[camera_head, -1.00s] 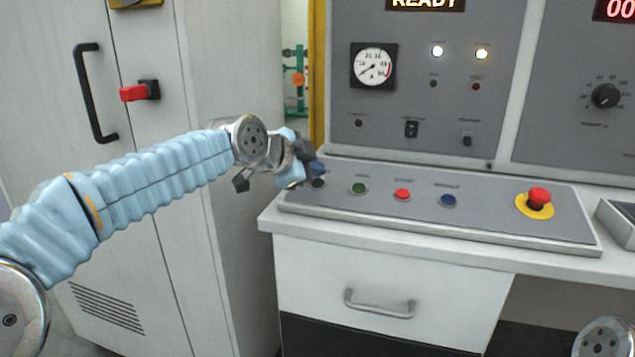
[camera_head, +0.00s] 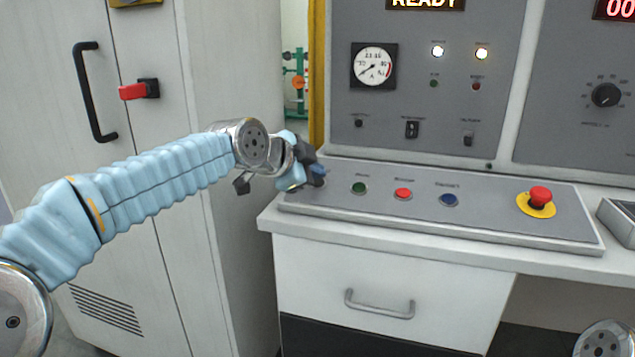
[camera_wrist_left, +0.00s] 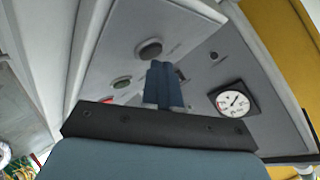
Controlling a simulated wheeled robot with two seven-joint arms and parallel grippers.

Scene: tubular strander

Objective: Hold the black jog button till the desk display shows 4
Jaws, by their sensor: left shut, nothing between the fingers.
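The black jog button (camera_wrist_left: 150,49) shows in the left wrist view, just past my fingertips. In the head view it is hidden behind my left gripper (camera_head: 317,177) at the left end of the sloped desk panel (camera_head: 400,225). My left gripper is shut and empty, with its blue fingertips (camera_wrist_left: 161,75) at the button. I cannot tell whether they touch it. A red digit display (camera_head: 621,9) at the top right is cut off by the picture edge; only "00" shows. My right gripper is out of view.
Green (camera_head: 359,188), red (camera_head: 403,193) and blue (camera_head: 448,199) buttons sit in a row to the right. A red emergency stop (camera_head: 539,197) is farther right. A lit sign (camera_head: 426,4) reads READY. A tall cabinet (camera_head: 235,240) stands left of the desk.

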